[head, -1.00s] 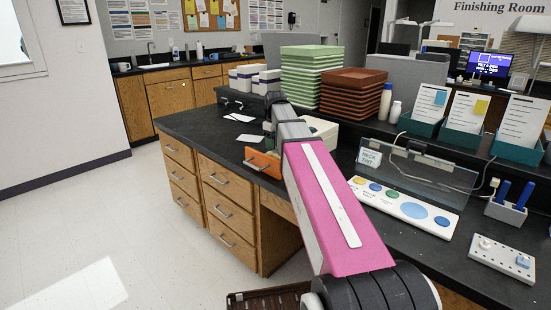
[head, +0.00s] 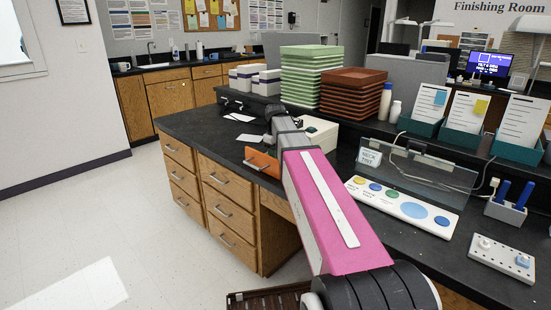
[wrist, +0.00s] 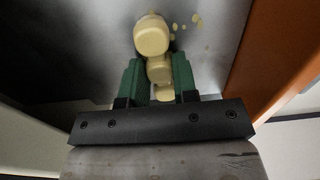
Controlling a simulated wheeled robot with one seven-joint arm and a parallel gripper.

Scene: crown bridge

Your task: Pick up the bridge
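In the wrist view a cream-coloured bridge (wrist: 159,70) of several rounded units lies between the green fingers of my gripper (wrist: 159,67). Its largest unit sticks out beyond the fingertips, over a grey surface. The fingers lie close along both sides of the middle unit with no clear gap, but whether they press on it I cannot tell. In the head view my arm reaches the far left part of the black bench, and the arm hides the bridge and the fingertips.
An orange panel (wrist: 277,60) rises close to the right of my gripper; it also shows in the head view (head: 262,160). A cream box (head: 320,132) stands right of my arm. Green trays (head: 310,75) and brown trays (head: 350,92) are stacked behind. A clear shield (head: 420,167) stands farther right.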

